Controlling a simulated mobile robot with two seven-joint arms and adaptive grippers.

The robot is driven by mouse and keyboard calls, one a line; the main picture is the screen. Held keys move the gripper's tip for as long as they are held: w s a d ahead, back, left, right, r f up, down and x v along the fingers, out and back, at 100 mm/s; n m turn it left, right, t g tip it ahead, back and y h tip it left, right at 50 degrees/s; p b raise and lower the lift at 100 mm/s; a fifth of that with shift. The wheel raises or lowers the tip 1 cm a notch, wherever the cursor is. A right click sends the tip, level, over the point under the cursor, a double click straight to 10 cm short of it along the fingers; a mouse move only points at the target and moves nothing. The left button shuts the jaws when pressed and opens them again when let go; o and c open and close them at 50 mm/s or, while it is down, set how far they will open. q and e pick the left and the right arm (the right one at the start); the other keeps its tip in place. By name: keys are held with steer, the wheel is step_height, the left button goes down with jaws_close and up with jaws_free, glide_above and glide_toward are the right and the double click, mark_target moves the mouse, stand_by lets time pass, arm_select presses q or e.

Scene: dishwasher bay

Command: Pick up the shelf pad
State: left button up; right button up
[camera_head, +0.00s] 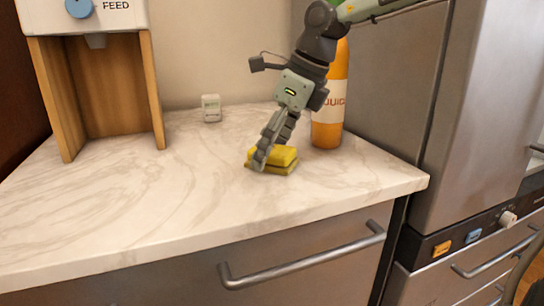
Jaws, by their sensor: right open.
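A yellow pad (283,157), which looks like a sponge, lies on the marble counter near its right part. My right gripper (262,160) reaches down over it from the upper right. Its fingers are at the pad's left side and cover part of it. The gripper is open; I cannot tell whether a finger touches the pad. My left gripper is not in view.
An orange juice bottle (327,125) stands close behind and right of the pad. A small white device (211,108) is at the back wall. A wooden feed dispenser (155,95) stands at left. The counter's (130,205) front is clear.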

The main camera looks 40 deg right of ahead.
steer(key=c, duration=1.3)
steer(key=shift+o, duration=0.2)
steer(key=shift+r, duration=0.1)
